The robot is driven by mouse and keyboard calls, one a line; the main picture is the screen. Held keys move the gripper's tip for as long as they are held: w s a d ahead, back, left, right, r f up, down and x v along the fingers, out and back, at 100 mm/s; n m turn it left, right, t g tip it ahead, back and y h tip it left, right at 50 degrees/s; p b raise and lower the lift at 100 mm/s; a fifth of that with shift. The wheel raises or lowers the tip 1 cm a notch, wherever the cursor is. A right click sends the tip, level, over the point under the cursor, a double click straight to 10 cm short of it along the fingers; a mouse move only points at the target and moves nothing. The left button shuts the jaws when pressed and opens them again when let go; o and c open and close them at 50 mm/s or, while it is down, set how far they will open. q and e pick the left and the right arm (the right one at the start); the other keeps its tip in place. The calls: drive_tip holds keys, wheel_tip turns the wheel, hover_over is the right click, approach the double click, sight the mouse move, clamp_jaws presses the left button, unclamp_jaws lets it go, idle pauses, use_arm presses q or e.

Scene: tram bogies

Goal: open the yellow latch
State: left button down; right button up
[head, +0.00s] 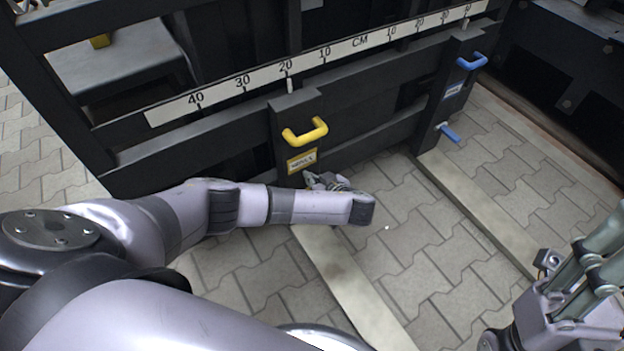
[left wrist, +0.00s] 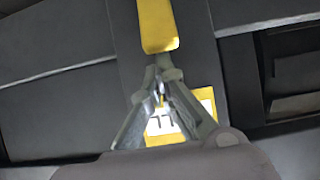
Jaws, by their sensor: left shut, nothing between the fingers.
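A yellow U-shaped handle (head: 305,132) is fixed to a dark upright post, above a yellow-edged label (head: 301,161). In the left wrist view a yellow bar (left wrist: 157,25) stands just beyond my fingertips; I cannot tell if it is this handle or a separate latch lever. The label (left wrist: 207,101) shows partly behind the fingers there. My left gripper (head: 318,181) is just below the label in the head view. Its fingers (left wrist: 160,76) are shut and empty, and I cannot tell if they touch the yellow bar. My right gripper (head: 592,262) is at the lower right, cut by the frame edge.
A second post to the right carries a blue handle (head: 472,62) and a lower blue lever (head: 450,133). A white centimetre scale (head: 245,80) runs along the dark frame. Pale strips (head: 345,285) cross the paved floor (head: 425,235), which is clear between them.

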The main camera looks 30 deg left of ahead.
use_arm(q)
drive_tip(key=shift+d, duration=0.1)
drive_tip(key=shift+d+p, duration=0.45)
drive_tip(key=shift+p, duration=0.2)
drive_tip(key=shift+s+p, duration=0.25)
drive_tip(key=shift+p, duration=0.05)
drive_tip(key=shift+s+d+f, duration=0.25)
drive_tip(key=shift+d+f, duration=0.05)
